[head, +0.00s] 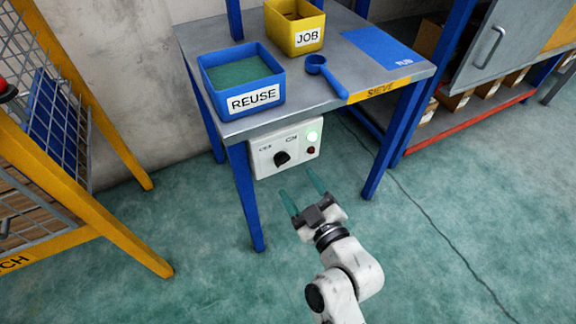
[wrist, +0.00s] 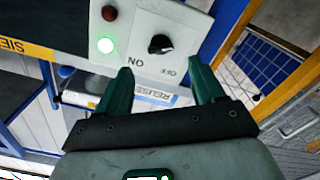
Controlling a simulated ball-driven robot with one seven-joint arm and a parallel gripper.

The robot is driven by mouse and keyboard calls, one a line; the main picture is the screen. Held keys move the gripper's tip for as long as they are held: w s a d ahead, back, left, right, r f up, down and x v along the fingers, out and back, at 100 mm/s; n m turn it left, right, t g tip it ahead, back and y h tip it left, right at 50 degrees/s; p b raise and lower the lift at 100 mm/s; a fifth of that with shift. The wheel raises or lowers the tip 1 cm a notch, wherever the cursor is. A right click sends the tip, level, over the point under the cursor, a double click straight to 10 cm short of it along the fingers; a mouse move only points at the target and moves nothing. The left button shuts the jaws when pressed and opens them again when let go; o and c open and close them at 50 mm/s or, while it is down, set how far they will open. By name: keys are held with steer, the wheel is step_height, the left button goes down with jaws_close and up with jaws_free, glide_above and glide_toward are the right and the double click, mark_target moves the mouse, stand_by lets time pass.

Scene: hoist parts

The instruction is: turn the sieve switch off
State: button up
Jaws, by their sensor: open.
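The sieve switch is a black rotary knob (head: 282,158) on a white box (head: 262,160) under the front of the sieve table. In the wrist view the knob (wrist: 160,44) appears upside down, with ON and OFF lettering beside it. The green lamp (head: 313,136) on the box is lit, and the small red lamp (head: 311,151) is dark. I cannot clearly read which way the knob points. My gripper (head: 302,186) is open and empty, in front of and below the box, apart from the knob. Its green fingers (wrist: 162,90) are spread in the wrist view.
On the table (head: 228,128) are a blue REUSE bin (head: 212,88), a yellow JOB bin (head: 272,32) and a blue scoop (head: 330,78). Blue table legs (head: 245,195) flank the box. A yellow-framed cage (head: 120,150) stands at left. The floor in front is clear.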

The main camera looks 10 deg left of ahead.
mark_target(284, 163)
steer(key=x, duration=0.7)
steer(key=shift+w+a+b, duration=0.1)
steer(key=shift+b, duration=0.25)
steer(key=c, duration=1.1)
